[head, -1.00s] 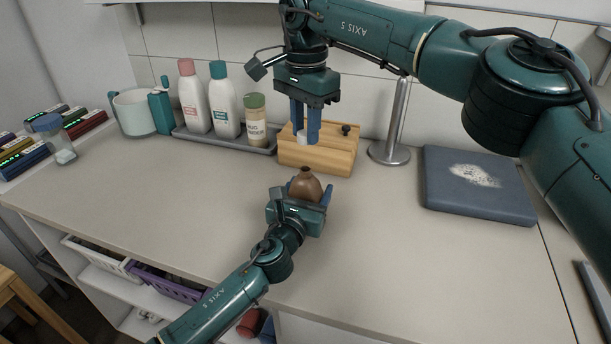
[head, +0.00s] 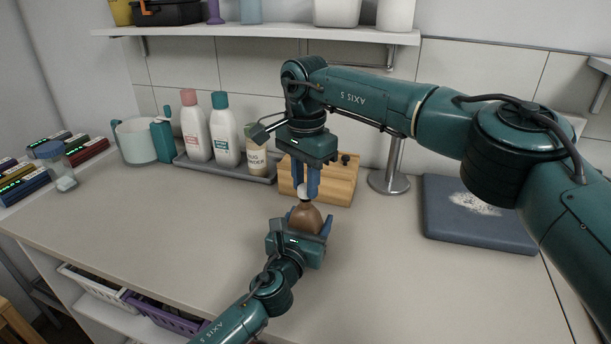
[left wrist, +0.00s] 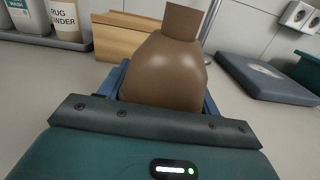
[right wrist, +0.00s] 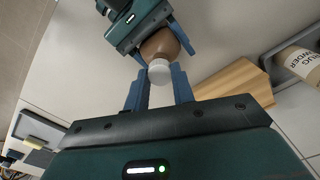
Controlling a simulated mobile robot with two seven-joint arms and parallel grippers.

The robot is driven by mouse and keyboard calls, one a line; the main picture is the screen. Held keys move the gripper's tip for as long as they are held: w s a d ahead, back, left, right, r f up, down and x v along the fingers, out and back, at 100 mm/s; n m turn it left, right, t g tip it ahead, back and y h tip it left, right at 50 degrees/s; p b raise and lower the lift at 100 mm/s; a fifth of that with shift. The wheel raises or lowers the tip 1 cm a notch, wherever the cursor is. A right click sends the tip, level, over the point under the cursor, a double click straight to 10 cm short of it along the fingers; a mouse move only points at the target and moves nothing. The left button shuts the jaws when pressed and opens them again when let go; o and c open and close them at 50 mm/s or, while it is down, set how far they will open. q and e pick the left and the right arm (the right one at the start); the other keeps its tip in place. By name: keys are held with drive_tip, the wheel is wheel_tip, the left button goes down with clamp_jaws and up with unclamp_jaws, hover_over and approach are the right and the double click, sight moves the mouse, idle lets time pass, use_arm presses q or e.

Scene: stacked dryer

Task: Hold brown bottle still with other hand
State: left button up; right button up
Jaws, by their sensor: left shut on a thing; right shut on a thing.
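The brown bottle (head: 305,217) stands upright on the counter, with its wide body between the fingers of my left gripper (head: 309,222). The left wrist view shows the bottle (left wrist: 165,75) close up, with its narrow neck at the top edge. My left gripper is shut on it. My right gripper (head: 306,190) points down over the bottle and is shut on a small white cap (head: 304,191). The cap also shows in the right wrist view (right wrist: 160,72), at the bottle's neck. I cannot tell whether cap and neck touch.
A wooden block (head: 340,184) with a black knob stands just behind. A grey tray (head: 225,170) with several bottles is at back left. A metal post base (head: 390,182) and a dark blue slab (head: 478,213) are at right. The front left counter is clear.

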drive_tip(key=shift+f, duration=0.45)
drive_tip(key=shift+f, duration=0.6)
